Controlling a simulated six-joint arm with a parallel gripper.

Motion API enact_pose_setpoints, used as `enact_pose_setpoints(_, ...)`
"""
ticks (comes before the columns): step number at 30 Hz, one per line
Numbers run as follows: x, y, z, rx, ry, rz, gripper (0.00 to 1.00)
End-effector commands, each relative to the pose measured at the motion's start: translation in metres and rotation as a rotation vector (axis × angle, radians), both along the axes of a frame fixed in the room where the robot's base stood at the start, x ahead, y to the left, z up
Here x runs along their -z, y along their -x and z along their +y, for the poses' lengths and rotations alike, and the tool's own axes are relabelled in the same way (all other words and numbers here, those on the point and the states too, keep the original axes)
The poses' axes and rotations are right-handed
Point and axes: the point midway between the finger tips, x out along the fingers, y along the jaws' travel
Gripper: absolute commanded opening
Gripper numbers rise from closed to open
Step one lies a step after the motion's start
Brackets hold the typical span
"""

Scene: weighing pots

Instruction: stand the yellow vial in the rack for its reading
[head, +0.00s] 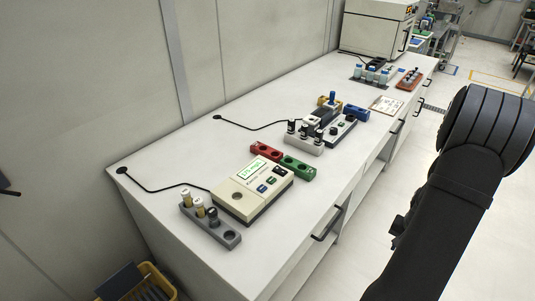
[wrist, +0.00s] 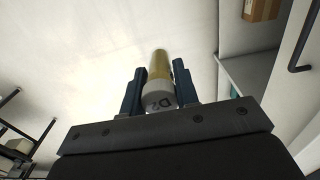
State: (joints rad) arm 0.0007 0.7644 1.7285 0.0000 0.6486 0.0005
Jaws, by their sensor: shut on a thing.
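My gripper (wrist: 159,68) is shut on the yellow vial (wrist: 160,62), seen in the wrist view. The vial's pale grey cap (wrist: 158,101), marked D2, faces the camera, and its amber body points away between the dark fingers. The head view shows my arm at the right, but I cannot make out the gripper or the held vial there. A grey rack (head: 229,238) stands at the bench's near left; it holds two amber vials with pale caps (head: 197,203) and a dark-capped one (head: 213,214), with an empty hole at its near end.
Beside the rack is a beige instrument (head: 237,205) with a lit green display. Red (head: 262,149) and green (head: 304,172) holed blocks lie behind it. Farther back are a second instrument (head: 341,133), a pale rack (head: 303,146) of dark-capped vials and a blue block (head: 356,113). A yellow crate (head: 160,283) stands below.

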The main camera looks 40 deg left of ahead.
Motion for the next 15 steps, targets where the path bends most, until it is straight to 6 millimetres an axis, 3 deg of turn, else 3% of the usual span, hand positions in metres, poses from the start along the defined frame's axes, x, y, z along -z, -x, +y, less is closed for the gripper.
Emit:
enact_pose_setpoints(4,-0.002,-0.006,0.005,-0.021,0.000,-0.001,0.02)
enact_pose_setpoints(8,-0.008,-0.029,0.026,-0.103,0.000,-0.002,0.02)
enact_pose_setpoints(11,-0.018,-0.058,0.057,-0.212,0.000,-0.004,0.02)
enact_pose_setpoints(15,-0.037,-0.097,0.112,-0.396,0.000,-0.005,0.02)
